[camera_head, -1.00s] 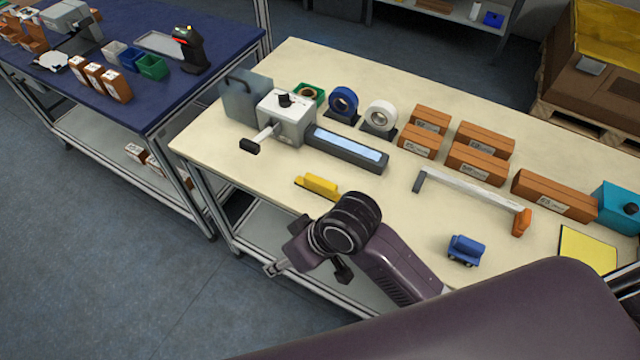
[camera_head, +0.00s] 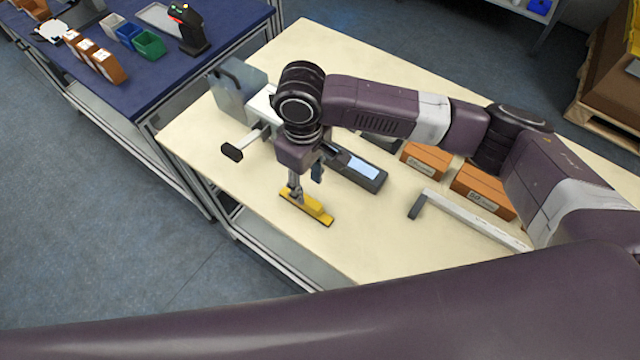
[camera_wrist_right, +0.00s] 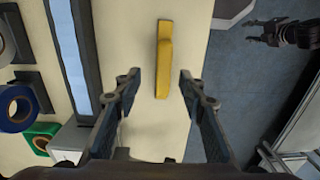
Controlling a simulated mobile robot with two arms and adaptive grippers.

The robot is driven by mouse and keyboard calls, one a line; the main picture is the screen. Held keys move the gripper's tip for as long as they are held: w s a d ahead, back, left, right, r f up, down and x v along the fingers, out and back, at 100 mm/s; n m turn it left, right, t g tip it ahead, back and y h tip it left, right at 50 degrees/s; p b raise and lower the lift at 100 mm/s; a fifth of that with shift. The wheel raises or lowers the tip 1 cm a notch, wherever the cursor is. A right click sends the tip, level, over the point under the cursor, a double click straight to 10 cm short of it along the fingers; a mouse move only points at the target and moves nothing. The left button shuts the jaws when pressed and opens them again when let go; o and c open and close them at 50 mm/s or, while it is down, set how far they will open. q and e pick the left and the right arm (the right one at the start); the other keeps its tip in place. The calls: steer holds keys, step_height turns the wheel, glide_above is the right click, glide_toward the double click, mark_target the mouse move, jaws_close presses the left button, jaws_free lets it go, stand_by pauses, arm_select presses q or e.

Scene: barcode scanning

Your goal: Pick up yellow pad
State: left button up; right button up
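The yellow pad (camera_head: 317,212), a long narrow block on a thin base, lies on the cream table near its front edge. It also shows in the right wrist view (camera_wrist_right: 164,60), ahead of my fingers and between their lines. My right gripper (camera_head: 306,180) points down just above the pad in the head view. In the right wrist view my right gripper (camera_wrist_right: 157,80) is open and empty, a finger on each side of the pad. A dark gripper, apparently my left one (camera_wrist_right: 262,33), shows small over the floor in the wrist view; its opening is unclear.
A white device with a lever (camera_head: 262,103) and a grey unit with a light blue screen (camera_head: 363,170) stand close behind the pad. A white bar (camera_head: 470,218) and brown boxes (camera_head: 483,193) lie to the right. The cream table (camera_head: 375,240) is clear right of the pad.

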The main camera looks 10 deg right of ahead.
mark_target(306, 198)
steer(key=shift+s+a+f, duration=0.2)
steer(key=shift+s+a+f+p, duration=0.35)
steer(key=shift+a+f+p, duration=0.1)
steer(key=shift+f, duration=0.25)
steer(key=shift+w+d+f+p, duration=0.15)
steer(key=shift+f+p, duration=0.15)
steer(key=shift+f, duration=0.25)
steer(key=shift+w+f+p, duration=0.15)
steer(key=shift+f+p, duration=0.15)
steer(key=shift+f, duration=0.2)
steer(key=f, duration=0.2)
steer(key=shift+w+d+f+p, duration=0.2)
steer(key=shift+f+p, duration=0.1)
steer(key=shift+a+f, duration=0.1)
steer(key=shift+f, duration=0.25)
arm_select(q)
steer(key=s+a+r, duration=0.2)
steer(key=s+a, duration=0.1)
steer(key=shift+s+r, duration=0.2)
steer(key=shift+s, duration=0.1)
arm_select(e)
jaws_close()
